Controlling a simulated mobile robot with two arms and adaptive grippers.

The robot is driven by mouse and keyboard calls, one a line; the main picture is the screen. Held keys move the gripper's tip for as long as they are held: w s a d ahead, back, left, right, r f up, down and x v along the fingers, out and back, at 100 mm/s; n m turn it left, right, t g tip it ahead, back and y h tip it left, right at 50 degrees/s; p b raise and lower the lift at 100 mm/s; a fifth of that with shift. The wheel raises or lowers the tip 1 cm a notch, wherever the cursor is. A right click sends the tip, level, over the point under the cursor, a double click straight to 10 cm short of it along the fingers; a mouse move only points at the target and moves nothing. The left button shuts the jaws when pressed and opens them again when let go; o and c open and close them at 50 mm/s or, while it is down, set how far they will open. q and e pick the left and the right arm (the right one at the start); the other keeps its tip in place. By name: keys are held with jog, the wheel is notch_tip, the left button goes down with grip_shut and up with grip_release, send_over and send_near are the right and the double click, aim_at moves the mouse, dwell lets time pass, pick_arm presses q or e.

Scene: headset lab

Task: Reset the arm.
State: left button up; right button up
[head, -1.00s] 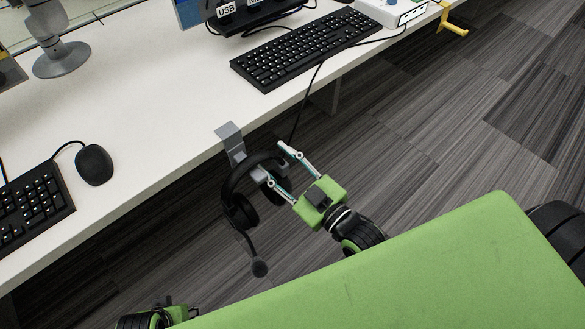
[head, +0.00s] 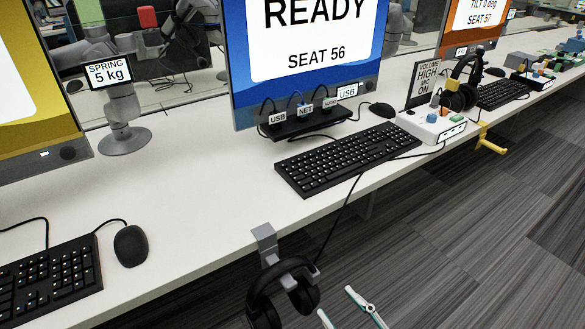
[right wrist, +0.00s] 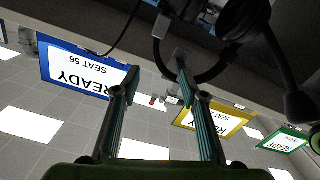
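A black headset (head: 303,298) hangs from a grey hook (head: 265,243) clamped on the front edge of the white desk (head: 200,220). Its lower part is cut off in the head view. My right gripper (head: 335,302) is open and empty at the bottom edge, to the right of the headset and apart from it. In the right wrist view the right gripper's (right wrist: 157,76) two fingers stand wide apart, with the headset (right wrist: 243,18) above and beyond them. My left gripper is out of view.
A keyboard (head: 345,160), a mouse (head: 131,246) and a blue-framed monitor (head: 305,60) stand on the desk. A white control box (head: 432,127) and a yellow hook (head: 490,142) are farther right. The carpet (head: 470,240) right of the desk is clear.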

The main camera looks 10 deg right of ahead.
notch_tip(320, 180, down, 22)
jog(key=s+d+r+m+g+h, duration=0.15)
jog(key=m+g+h, duration=0.3)
jog(key=g, duration=0.55)
pick_arm(q)
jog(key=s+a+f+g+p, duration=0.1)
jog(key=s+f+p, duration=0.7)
jog(key=p, duration=0.4)
pick_arm(e)
jog(key=s+d+f+g+h, duration=0.25)
jog(key=s+f+g, duration=0.25)
jog(key=s+f, duration=0.8)
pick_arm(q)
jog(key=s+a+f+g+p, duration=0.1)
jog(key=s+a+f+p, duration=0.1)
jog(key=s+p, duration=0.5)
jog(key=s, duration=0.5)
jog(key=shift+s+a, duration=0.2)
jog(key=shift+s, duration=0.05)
pick_arm(e)
jog(key=s+d+f+g, duration=0.1)
jog(key=s+d+f, duration=0.1)
jog(key=s, duration=1.1)
jog(key=shift+d+m+y, duration=0.2)
jog(key=shift+m+y, duration=0.15)
jog(key=shift+y, duration=0.05)
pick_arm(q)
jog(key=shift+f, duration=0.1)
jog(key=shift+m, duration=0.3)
